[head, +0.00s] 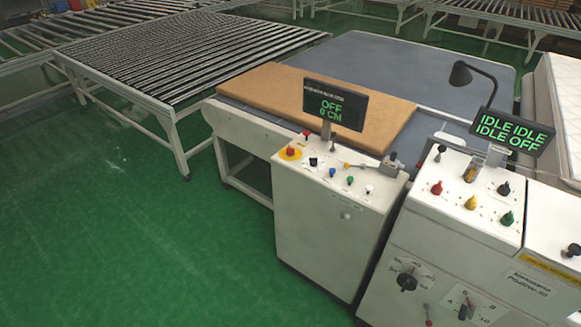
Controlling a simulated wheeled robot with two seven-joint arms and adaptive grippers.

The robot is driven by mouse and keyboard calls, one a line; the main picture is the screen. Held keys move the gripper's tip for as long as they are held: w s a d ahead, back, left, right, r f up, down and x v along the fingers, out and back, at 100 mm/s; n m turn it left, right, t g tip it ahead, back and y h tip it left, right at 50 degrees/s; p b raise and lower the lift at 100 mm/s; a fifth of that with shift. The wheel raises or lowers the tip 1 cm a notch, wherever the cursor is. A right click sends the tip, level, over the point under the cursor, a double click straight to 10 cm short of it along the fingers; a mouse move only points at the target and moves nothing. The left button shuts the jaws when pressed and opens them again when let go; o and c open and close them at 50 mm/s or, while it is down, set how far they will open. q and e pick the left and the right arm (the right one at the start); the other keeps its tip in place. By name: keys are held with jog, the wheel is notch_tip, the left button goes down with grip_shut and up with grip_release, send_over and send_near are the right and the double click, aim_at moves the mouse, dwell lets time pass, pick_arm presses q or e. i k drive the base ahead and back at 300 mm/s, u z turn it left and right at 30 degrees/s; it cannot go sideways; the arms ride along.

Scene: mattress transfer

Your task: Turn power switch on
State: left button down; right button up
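No switch is clearly labelled as power at this size. A left white control console (330,225) has a red emergency-type button on a yellow base (290,152) and several small coloured buttons and knobs on top. Its black display (334,103) reads "OFF" and "0 CM". A right control cabinet (440,240) has red (437,187), yellow (471,202) and green (507,218) knobs on top. Rotary dials (408,278) and (465,308) are on its front. Its display (513,131) reads "IDLE IDLE" and "IDLE OFF". Neither gripper shows.
A brown board (290,95) lies on a table behind the left console. A roller conveyor (180,60) stands at the upper left. A grey-blue table surface (400,65) is behind. A white mattress (555,100) is at the right edge. Green floor (120,240) is clear at the left.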

aim_at(289, 151)
jog(key=z, duration=0.1)
jog(key=k, duration=0.45)
jog(key=u, duration=1.25)
jog(key=i, duration=1.3)
jog(key=z, duration=0.15)
